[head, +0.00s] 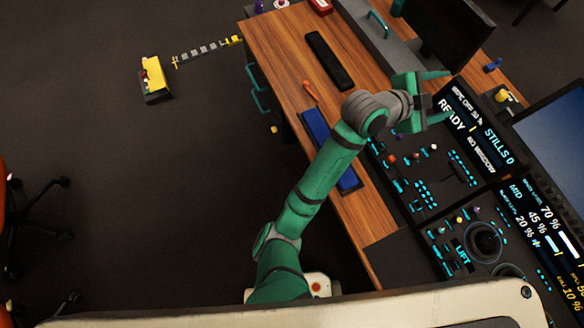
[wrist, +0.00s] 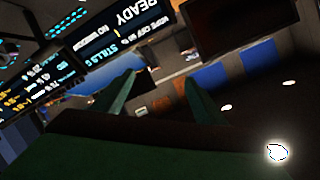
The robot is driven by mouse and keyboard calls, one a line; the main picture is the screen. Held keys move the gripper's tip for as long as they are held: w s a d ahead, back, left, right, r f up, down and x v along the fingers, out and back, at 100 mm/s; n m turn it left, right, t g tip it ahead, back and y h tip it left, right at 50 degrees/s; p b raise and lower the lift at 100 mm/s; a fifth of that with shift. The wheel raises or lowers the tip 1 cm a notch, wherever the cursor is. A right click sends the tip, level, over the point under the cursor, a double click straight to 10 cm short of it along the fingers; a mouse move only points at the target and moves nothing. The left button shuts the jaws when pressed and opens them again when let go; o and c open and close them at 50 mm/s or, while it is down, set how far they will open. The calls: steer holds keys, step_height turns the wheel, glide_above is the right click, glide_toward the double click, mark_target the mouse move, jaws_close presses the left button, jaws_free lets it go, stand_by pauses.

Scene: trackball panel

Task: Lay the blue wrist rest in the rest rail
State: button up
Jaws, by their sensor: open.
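The blue wrist rest (head: 314,125) lies lengthwise on the wooden desk near its left edge in the head view. My arm crosses over it and hides its middle; its lower end shows again beyond the arm. My gripper (head: 447,94) is open and empty, to the right of the wrist rest and well apart from it, over the console side. In the wrist view my gripper's two green fingers (wrist: 160,78) stand apart with nothing between them. I cannot make out the rest rail for certain.
A long black bar (head: 329,60) and an orange item (head: 311,91) lie on the wooden desk (head: 281,50). The control panel (head: 425,175), lit screens and a dark monitor (head: 447,30) stand to the right. A yellow-and-black box (head: 154,80) is on the open floor at left.

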steer(key=s+a+f+n+t+y, duration=0.35)
steer(key=a+f+n+t, duration=0.2)
steer(key=a+n, duration=0.45)
steer(key=s+a+f+n+t+y, duration=0.3)
steer(key=a+f+n+t+y, duration=0.2)
steer(key=a+f+n, duration=0.35)
steer(key=s+a+n+y, duration=0.2)
steer(key=s+a+y, duration=0.3)
steer(key=s+a, duration=1.6)
steer(key=shift+s+f, duration=0.2)
steer(key=shift+n, duration=0.25)
